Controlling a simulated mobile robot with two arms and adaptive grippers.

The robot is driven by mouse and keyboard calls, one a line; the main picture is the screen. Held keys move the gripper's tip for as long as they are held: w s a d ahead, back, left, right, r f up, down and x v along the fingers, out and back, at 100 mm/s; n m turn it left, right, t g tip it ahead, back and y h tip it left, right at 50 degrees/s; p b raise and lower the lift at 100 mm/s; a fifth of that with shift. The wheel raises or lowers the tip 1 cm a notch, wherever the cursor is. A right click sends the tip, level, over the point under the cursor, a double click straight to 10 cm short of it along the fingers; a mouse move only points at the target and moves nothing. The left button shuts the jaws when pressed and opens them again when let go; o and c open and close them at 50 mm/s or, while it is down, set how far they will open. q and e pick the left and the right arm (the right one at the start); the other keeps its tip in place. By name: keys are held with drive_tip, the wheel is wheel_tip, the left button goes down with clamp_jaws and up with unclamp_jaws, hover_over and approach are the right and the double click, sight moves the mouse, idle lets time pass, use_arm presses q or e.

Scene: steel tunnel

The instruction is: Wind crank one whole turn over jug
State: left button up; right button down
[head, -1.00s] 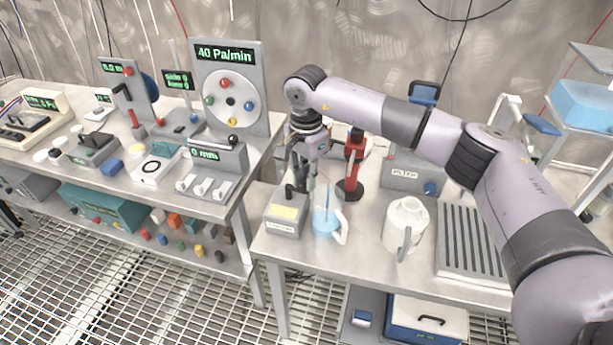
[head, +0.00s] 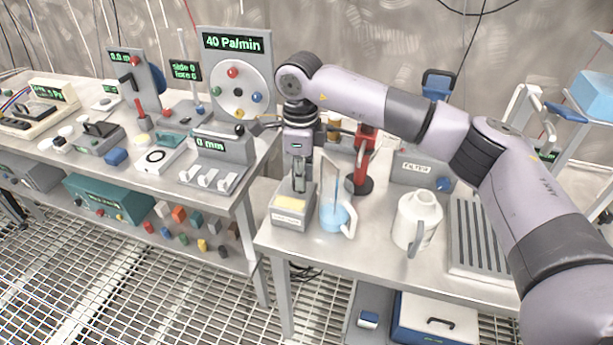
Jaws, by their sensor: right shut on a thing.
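My right gripper (head: 299,184) points down over a small grey box (head: 291,213) with a pale yellow label, on the right-hand steel table. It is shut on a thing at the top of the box. The fingers hide most of that thing, which I take to be the crank, though its shape cannot be told. The clear jug (head: 338,218) holds blue liquid and stands upright just right of the box, its handle to the right. A pale upright sliver shows above the jug; what it is cannot be told. My left gripper is not in view.
A red stand (head: 362,165) rises behind the jug. A white handled container (head: 416,222) and a ribbed tray (head: 476,240) stand to the right. A grey panel with a "40 Pa/min" display (head: 236,88) stands on the left table. Bare steel shows in front of the jug.

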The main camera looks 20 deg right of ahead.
drive_tip(key=m, duration=0.1)
drive_tip(key=a+m+b, duration=0.1)
drive_tip(key=m, duration=0.1)
drive_tip(key=shift+w+a+m, duration=0.15)
drive_tip(key=shift+a+m, duration=0.1)
drive_tip(key=shift+m, duration=0.05)
drive_tip(key=shift+w+a+r+m+b, duration=0.1)
drive_tip(key=shift+w+a+m+b, duration=0.15)
drive_tip(key=shift+m, duration=0.6)
drive_tip(key=shift+a+m+b, duration=0.1)
drive_tip(key=shift+a+m, duration=0.2)
drive_tip(key=shift+m, duration=0.55)
drive_tip(key=c, duration=1.5)
unclamp_jaws()
drive_tip(key=shift+c, duration=0.2)
wheel_tip(320, 180, up, 12)
